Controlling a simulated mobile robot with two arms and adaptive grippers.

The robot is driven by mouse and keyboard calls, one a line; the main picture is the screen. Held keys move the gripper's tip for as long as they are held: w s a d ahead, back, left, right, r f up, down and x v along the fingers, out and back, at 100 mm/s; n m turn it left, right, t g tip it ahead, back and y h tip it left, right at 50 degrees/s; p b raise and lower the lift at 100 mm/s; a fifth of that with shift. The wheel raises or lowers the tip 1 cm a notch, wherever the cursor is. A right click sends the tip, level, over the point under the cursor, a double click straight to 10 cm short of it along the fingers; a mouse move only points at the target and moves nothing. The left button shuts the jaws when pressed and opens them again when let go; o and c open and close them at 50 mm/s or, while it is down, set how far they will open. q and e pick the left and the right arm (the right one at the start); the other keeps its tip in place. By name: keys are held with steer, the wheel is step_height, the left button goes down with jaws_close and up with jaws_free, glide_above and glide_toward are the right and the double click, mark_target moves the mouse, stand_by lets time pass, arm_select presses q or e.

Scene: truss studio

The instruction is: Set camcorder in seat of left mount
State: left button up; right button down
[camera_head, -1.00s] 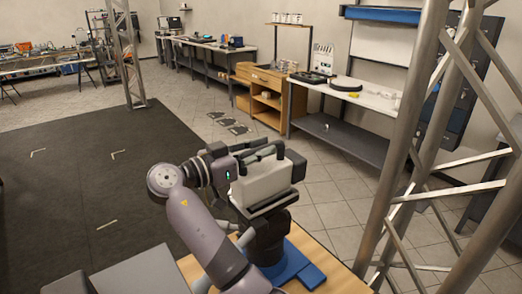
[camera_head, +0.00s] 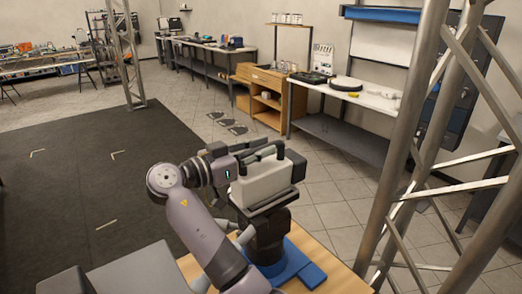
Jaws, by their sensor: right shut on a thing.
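The camcorder (camera_head: 262,183) is a pale grey box with black ends and a black top handle. The camcorder is upright over the flat black top plate of a mount (camera_head: 268,236). I cannot tell whether it rests fully in the seat or sits slightly above it. The mount has a thick black column and a blue base on a wooden table. My left gripper is not in view.
The wooden table (camera_head: 325,275) has a little bare top right of the blue base. A metal truss (camera_head: 395,170) rises close on the right. A dark floor mat (camera_head: 70,200) lies clear to the left. Benches and a wooden cabinet (camera_head: 262,95) stand far back.

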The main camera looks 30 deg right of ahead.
steer(key=shift+r, duration=0.25)
steer(key=c, duration=1.5)
jaws_free()
steer(key=shift+o, duration=0.2)
